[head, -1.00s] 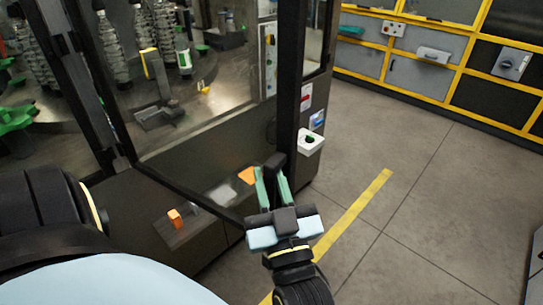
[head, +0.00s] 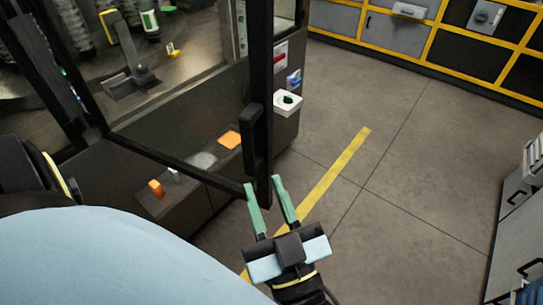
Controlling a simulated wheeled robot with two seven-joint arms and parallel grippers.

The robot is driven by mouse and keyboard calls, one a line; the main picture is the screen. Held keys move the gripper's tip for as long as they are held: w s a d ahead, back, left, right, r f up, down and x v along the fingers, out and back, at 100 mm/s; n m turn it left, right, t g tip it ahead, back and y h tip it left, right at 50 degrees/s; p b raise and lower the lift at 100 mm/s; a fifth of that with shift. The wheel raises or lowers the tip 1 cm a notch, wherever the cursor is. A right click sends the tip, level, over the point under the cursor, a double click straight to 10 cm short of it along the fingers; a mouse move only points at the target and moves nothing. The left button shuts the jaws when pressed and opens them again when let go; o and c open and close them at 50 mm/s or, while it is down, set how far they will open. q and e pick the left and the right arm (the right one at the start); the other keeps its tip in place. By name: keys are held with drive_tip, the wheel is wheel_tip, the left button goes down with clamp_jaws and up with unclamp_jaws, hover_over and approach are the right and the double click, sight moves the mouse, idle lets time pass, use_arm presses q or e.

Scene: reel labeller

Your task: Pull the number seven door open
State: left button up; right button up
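The door is a glazed panel in a black frame (head: 261,60), seen from its handle side. Its bottom rail (head: 175,165) slants out over the floor from the left, apart from the machine's lower cabinet, so the door looks ajar. My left gripper is out of view.
Behind the glass are a machine deck with bottles and a small yellow tag (head: 173,51). A white box with a dark button (head: 287,102) is on the cabinet's right corner. Open floor with a yellow line (head: 335,172) lies right. A grey drawer cabinet (head: 512,215) stands far right.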

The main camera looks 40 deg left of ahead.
drive_tip(key=shift+v, duration=1.2)
